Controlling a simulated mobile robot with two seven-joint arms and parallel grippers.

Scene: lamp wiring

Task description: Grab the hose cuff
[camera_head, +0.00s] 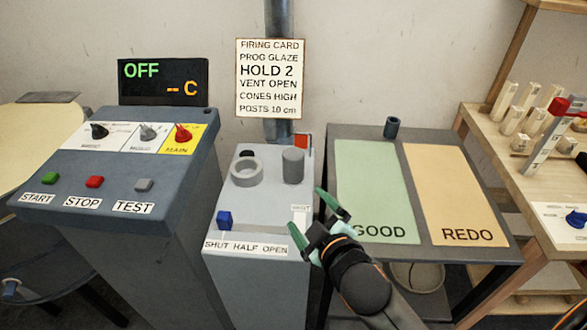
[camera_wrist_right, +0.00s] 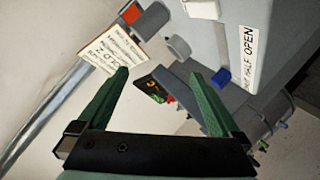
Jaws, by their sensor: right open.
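A dark grey upright cylinder (camera_head: 293,165), which looks like the hose cuff, stands on the right of the grey vent box's top (camera_head: 262,205). A lighter grey ring (camera_head: 247,172) stands to its left. I cannot tell for sure which piece is the cuff. The cylinder also shows near the top of the right wrist view (camera_wrist_right: 152,20), with the ring (camera_wrist_right: 178,48) beside it. My right gripper (camera_head: 304,208), with green fingers, is open and empty over the box's front right edge, apart from both pieces. It also shows open in the wrist view (camera_wrist_right: 160,76). My left gripper is not in view.
A blue knob (camera_head: 224,220) sits by the SHUT HALF OPEN label. A metal pipe (camera_head: 278,20) and a firing card (camera_head: 270,78) rise behind the box. A control panel (camera_head: 115,165) stands left. A table with GOOD (camera_head: 370,185) and REDO (camera_head: 448,190) mats stands right.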

